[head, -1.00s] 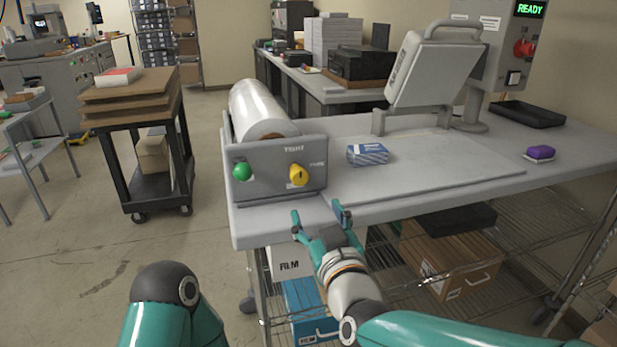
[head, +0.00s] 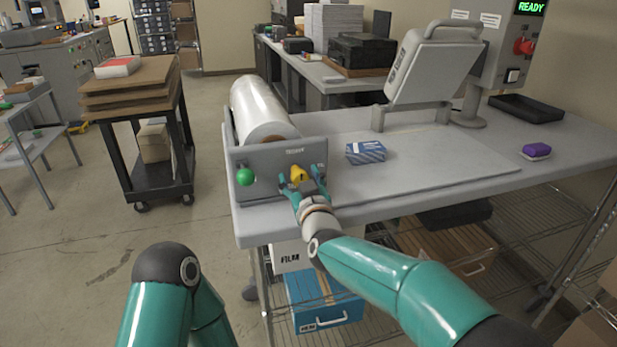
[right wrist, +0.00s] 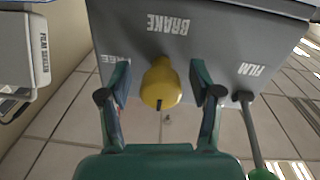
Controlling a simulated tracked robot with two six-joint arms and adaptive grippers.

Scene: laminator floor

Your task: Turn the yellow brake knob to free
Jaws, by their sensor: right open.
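The yellow brake knob (head: 298,175) sits on the front of the grey panel (head: 262,188) at the end of the film roll. In the right wrist view, the knob (right wrist: 161,84) shows between my fingers, under the upside-down word BRAKE. My right gripper (head: 303,180) is open, one finger on each side of the knob. In the right wrist view, gaps show between the knob and both fingers of the gripper (right wrist: 160,84). Part of the knob and its labels are hidden by the gripper in the head view. My left gripper is out of view.
A green knob (head: 245,176) is on the same panel, to the left. The white film roll (head: 262,110) lies behind it. Film boxes (head: 322,300) stand below.

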